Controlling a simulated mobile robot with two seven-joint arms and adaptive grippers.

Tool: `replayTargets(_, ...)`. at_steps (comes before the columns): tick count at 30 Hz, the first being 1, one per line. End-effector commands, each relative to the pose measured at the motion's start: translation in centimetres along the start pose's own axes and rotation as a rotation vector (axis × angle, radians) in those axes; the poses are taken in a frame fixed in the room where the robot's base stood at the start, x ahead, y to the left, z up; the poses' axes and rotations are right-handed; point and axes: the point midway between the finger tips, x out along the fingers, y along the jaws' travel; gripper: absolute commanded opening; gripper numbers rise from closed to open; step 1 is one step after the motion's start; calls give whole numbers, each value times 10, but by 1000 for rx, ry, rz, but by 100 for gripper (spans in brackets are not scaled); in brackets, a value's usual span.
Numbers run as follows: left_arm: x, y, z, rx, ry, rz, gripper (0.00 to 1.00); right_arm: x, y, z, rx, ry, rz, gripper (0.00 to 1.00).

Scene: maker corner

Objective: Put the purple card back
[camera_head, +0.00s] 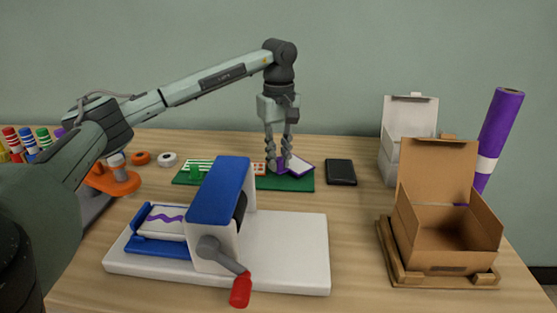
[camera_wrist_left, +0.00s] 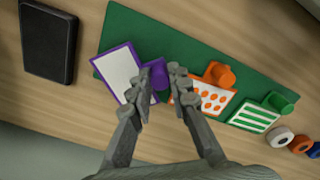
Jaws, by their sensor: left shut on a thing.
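The purple card (camera_head: 301,165) is white with a purple border and a purple knob. My left gripper (camera_head: 279,166) is shut on that knob, with its fingers pointing down. In the left wrist view the card (camera_wrist_left: 117,68) is at the left end of the green board (camera_wrist_left: 145,28), skewed to it and partly past its edge. The knob (camera_wrist_left: 159,75) shows between the fingertips. I cannot tell whether the card rests on the green board (camera_head: 297,186) or is just above it. My right gripper is not in view.
An orange-dotted card (camera_wrist_left: 212,97) and a green-striped card (camera_wrist_left: 253,117) lie on the board. A black flat box (camera_head: 341,172) lies beside it. A blue and white crank press (camera_head: 220,195) stands in front, with a purple-wave sheet (camera_head: 165,218). An open cardboard box (camera_head: 450,235) stands right.

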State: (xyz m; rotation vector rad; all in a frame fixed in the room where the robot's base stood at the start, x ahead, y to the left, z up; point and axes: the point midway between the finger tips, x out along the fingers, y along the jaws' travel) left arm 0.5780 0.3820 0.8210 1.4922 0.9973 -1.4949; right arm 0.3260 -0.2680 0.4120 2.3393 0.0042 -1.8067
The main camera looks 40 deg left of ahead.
Motion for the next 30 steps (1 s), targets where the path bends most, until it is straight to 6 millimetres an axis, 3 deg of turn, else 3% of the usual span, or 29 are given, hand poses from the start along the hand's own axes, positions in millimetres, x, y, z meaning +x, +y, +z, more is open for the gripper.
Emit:
replayTargets(3,10,0,0,0,0,0,0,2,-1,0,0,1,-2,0)
replayTargets(13,14,0,0,0,0,0,0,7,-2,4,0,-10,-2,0)
replayTargets(14,13,0,0,0,1,0,21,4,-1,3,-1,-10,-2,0)
replayTargets(18,12,0,0,0,1,0,38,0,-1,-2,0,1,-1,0)
replayTargets(30,4,0,0,0,1,2,38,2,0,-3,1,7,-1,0)
